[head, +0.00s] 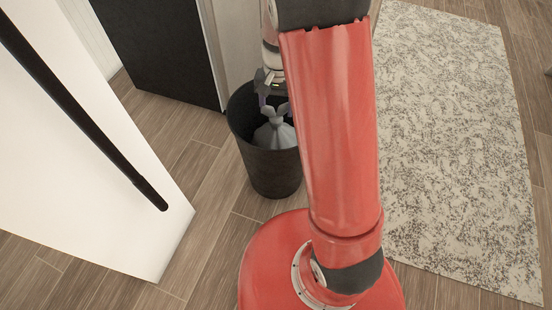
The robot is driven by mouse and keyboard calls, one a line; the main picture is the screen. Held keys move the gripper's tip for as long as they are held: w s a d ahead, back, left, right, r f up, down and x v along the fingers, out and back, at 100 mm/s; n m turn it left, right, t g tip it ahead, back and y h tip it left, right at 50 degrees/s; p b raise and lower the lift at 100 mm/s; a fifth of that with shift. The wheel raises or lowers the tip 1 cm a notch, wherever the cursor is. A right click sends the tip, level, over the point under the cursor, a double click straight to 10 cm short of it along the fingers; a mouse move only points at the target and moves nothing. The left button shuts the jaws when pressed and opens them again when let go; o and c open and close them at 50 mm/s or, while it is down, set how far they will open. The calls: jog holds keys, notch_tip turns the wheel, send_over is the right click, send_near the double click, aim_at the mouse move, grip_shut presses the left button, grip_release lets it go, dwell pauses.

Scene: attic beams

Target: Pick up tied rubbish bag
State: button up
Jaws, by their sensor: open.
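The tied rubbish bag (273,136) is grey with a knotted top and sits inside a black round bin (274,173) on the wooden floor. My gripper (272,97) is at the mouth of the bin, just above or around the bag's knot. It is open. I cannot tell whether the fingers touch the knot. My red arm hides the right side of the bin and part of the gripper.
A black cabinet (160,45) stands behind the bin at the upper left. A white panel with a black rail (85,115) is at the left. A speckled rug (455,140) lies at the right. Bare wooden floor (215,215) shows in front of the bin.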

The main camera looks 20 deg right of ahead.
aim_at(275, 135)
notch_tip(275, 135, down, 4)
jog(key=shift+s+a+r+b, duration=0.1)
jog(key=shift+a+r+b, duration=0.05)
jog(key=shift+r+b, duration=0.15)
grip_shut()
dwell(1.2)
